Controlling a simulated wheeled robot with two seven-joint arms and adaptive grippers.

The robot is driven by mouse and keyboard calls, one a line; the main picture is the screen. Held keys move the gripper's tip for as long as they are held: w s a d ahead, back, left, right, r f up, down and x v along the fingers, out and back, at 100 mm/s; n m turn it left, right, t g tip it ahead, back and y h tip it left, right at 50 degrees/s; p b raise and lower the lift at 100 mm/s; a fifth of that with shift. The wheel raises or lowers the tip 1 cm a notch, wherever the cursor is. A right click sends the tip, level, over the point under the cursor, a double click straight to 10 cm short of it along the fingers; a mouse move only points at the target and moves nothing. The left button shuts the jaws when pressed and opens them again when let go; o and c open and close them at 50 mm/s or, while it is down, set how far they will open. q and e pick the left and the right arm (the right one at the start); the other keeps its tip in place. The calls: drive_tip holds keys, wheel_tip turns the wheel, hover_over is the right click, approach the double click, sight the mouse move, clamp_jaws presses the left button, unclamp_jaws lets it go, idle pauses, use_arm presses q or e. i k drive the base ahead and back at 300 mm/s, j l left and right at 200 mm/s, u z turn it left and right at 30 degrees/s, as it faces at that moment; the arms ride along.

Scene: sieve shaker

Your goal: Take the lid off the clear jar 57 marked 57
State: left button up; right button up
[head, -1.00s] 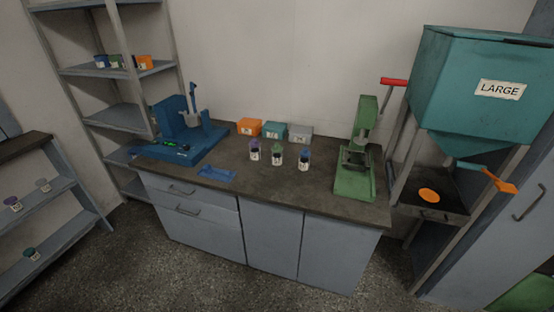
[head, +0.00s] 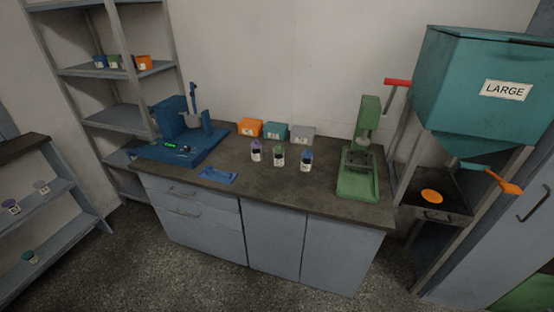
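More jars stand on the low rack at left: a purple-lidded one (head: 11,206), a grey-lidded one (head: 41,187) and a teal-lidded one (head: 29,257). All look lidded. The labels are too small to read, so I cannot tell which jar is 57. Neither of my grippers shows.
The dark counter (head: 260,185) holds a blue machine (head: 183,135), a blue tray-like piece (head: 218,175), several small boxes (head: 275,131) and a green press (head: 358,175). The floor in front is clear.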

sight(278, 158)
drive_tip(key=i+j, duration=0.2)
drive_tip(key=j, duration=0.15)
drive_tip(key=i+j, duration=0.15)
drive_tip(key=j, duration=0.2)
drive_tip(key=i+j, duration=0.2)
drive_tip(key=j, duration=0.2)
drive_tip(key=i+j+z, duration=0.1)
drive_tip(key=j, duration=0.25)
drive_tip(key=i+j, duration=0.45)
drive_tip(key=j, duration=0.3)
drive_tip(key=i+j, duration=0.2)
drive_tip(key=j, duration=0.15)
